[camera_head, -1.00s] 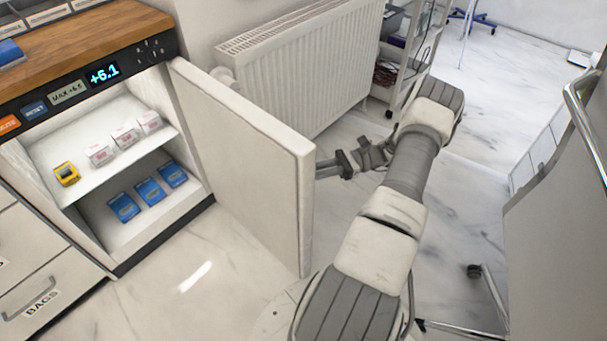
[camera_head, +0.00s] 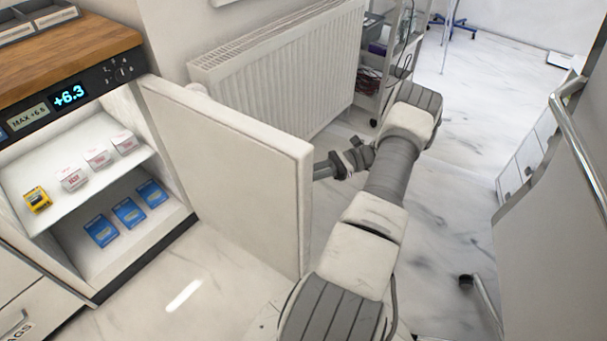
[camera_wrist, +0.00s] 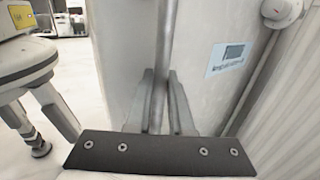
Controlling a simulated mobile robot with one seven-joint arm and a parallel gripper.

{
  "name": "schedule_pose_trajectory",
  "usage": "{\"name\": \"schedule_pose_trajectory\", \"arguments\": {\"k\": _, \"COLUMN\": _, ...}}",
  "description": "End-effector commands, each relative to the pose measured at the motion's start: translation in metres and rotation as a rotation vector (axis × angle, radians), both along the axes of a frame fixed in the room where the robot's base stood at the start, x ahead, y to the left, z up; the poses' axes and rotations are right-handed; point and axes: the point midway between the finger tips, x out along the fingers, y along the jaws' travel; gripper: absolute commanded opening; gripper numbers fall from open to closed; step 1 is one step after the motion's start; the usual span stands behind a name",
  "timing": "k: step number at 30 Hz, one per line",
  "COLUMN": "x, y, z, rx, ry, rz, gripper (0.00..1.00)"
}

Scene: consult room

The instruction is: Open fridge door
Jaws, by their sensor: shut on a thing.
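The white fridge door (camera_head: 228,170) stands wide open on its hinge at the left, its inner face showing in the head view. My gripper (camera_head: 343,164) is on the far, outer side of the door near its free edge. In the wrist view, a vertical grey bar handle (camera_wrist: 164,50) runs along the door's outer face (camera_wrist: 125,60), between the two fingers of my gripper (camera_wrist: 160,88). The fingers are shut on it. The open fridge (camera_head: 55,150) shows its shelf.
Small white boxes and a yellow one (camera_head: 37,199) stand on the shelf, with blue boxes (camera_head: 129,213) below. A white radiator (camera_head: 280,70) is behind the door. A metal-railed cabinet or cart (camera_head: 560,200) stands at the right. Floor before the fridge is clear.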

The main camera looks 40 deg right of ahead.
Motion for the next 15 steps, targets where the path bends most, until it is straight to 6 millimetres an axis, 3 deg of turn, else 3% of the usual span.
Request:
{"name": "schedule_pose_trajectory", "arguments": {"k": 9, "x": 0.0009, "y": -0.0083, "z": 0.0007, "rx": -0.018, "ry": -0.002, "rz": -0.021, "gripper": 0.00}}
{"name": "schedule_pose_trajectory", "arguments": {"k": 10, "x": 0.0011, "y": -0.0084, "z": 0.0008, "rx": -0.018, "ry": -0.002, "rz": -0.022, "gripper": 0.24}}
{"name": "schedule_pose_trajectory", "arguments": {"k": 15, "x": 0.0015, "y": -0.0064, "z": 0.0009, "rx": -0.015, "ry": -0.004, "rz": -0.018, "gripper": 0.50}}
